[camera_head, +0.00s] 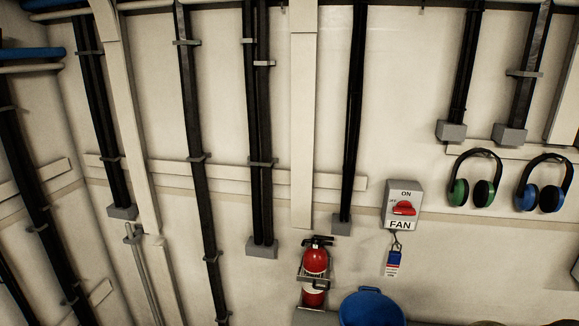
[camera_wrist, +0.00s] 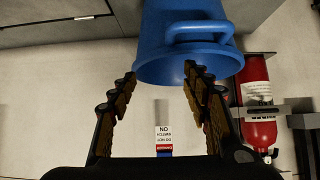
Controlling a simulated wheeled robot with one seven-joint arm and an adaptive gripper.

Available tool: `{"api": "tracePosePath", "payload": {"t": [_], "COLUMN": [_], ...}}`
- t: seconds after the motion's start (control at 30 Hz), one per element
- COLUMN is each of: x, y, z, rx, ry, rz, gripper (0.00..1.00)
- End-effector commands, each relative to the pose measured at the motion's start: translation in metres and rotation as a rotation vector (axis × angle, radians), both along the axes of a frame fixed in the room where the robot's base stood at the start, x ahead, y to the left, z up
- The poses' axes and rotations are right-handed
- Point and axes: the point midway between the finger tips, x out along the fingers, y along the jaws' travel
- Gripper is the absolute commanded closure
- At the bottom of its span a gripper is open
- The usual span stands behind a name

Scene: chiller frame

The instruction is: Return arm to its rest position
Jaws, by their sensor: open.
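My gripper (camera_wrist: 159,76) shows in the wrist view with its two dark, padded fingers spread apart. Nothing is clasped between them. A red, white and blue tag (camera_wrist: 164,140) appears upside down in the gap between the fingers; how far behind them it lies I cannot tell. My arm and gripper are not in the head view. There, a grey FAN switch box (camera_head: 403,205) with a red knob (camera_head: 404,208) is on the wall, and a tag (camera_head: 393,263) hangs below it from what looks like a small lock.
A blue bucket (camera_wrist: 183,45) is beyond the fingertips in the wrist view, and a red fire extinguisher (camera_wrist: 259,105) is at right. Green earmuffs (camera_head: 474,180) and blue earmuffs (camera_head: 544,183) hang on the wall. Black pipes (camera_head: 259,130) run down the wall at left.

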Motion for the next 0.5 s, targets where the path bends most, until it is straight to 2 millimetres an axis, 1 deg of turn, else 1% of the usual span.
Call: {"api": "tracePosePath", "payload": {"t": [0.13, 0.27, 0.37, 0.47, 0.5], "x": [-0.035, -0.070, -0.099, -0.130, -0.144], "y": [0.012, 0.025, 0.037, 0.048, 0.053], "z": [0.000, 0.011, 0.026, 0.046, 0.056], "rx": [0.033, 0.059, 0.074, 0.086, 0.091], "ry": [0.167, 0.302, 0.395, 0.480, 0.511], "rz": [0.009, 0.019, 0.031, 0.046, 0.052], "gripper": [0.51, 0.51, 0.51, 0.51, 0.51]}}
